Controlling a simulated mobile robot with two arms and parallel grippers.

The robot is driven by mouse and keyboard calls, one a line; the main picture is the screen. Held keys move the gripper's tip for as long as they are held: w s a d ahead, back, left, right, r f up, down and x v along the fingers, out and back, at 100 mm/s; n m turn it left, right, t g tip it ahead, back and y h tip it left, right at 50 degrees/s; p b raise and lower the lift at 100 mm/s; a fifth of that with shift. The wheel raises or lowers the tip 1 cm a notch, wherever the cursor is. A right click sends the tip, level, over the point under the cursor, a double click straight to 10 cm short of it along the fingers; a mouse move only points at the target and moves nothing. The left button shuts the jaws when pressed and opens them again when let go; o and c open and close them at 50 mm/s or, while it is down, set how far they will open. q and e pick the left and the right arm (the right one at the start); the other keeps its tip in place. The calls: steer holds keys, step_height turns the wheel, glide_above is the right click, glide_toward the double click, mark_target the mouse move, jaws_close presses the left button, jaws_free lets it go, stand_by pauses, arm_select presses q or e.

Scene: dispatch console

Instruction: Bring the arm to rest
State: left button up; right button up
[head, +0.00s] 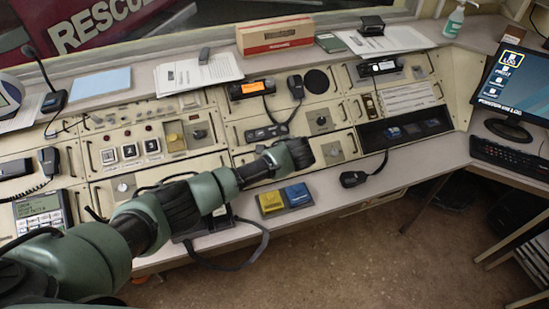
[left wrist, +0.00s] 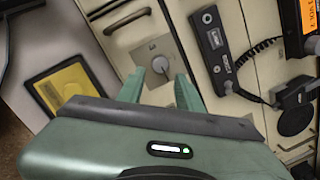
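My left arm reaches in from the left in the head view, and its gripper (head: 299,153) is over the front middle of the console (head: 225,137). In the left wrist view the left gripper's two green fingers (left wrist: 160,78) stand apart with nothing held between them. A grey rotary knob (left wrist: 159,64) on a square plate shows between and beyond the fingertips; I cannot tell how far it is from them. My right gripper is in neither view.
A cardboard box (head: 275,36) and papers (head: 198,73) are on the back shelf. A monitor (head: 516,84) stands right.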

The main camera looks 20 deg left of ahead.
arm_select(q)
steer(key=shift+s+d+r, duration=0.3)
steer(key=shift+s+r, duration=0.05)
steer(key=shift+r, duration=0.2)
